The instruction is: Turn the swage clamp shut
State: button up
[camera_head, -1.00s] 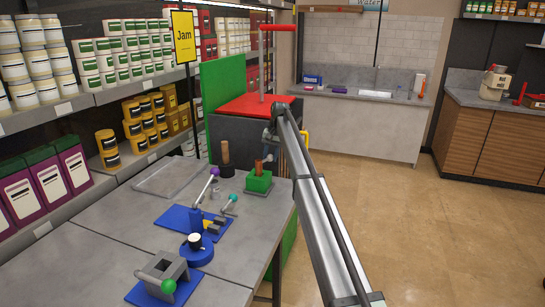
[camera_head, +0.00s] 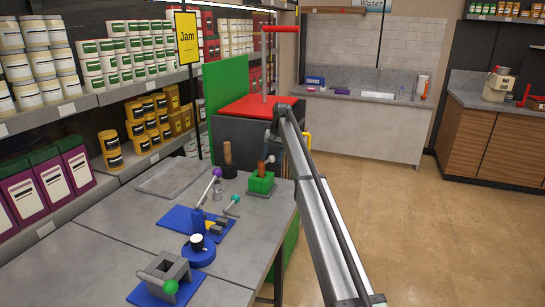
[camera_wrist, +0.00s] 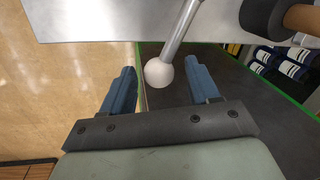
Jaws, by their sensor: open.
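In the wrist view, a white ball knob (camera_wrist: 159,72) on the end of a metal rod (camera_wrist: 180,32) sits between the fingertips of my gripper (camera_wrist: 161,68). The two blue fingers are apart, with a visible gap on both sides of the ball. I cannot tell whether this lever belongs to the swage clamp. Other levers stand on the bench, with a purple knob (camera_head: 217,172), a teal knob (camera_head: 235,199) and a green knob (camera_head: 170,287).
A grey workbench (camera_head: 95,264) carries the fixtures. A green block (camera_head: 261,184) and a dark post with a brown handle (camera_head: 228,160) stand near its far end. Beyond is a dark cabinet with a red top (camera_head: 257,104). Stocked shelves line the left; open floor lies right.

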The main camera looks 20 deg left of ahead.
notch_tip(320, 180, up, 14)
jog(key=d, duration=0.2)
jog(key=shift+w+d+f, duration=0.2)
jog(key=shift+w+d, duration=0.1)
dwell(0.6)
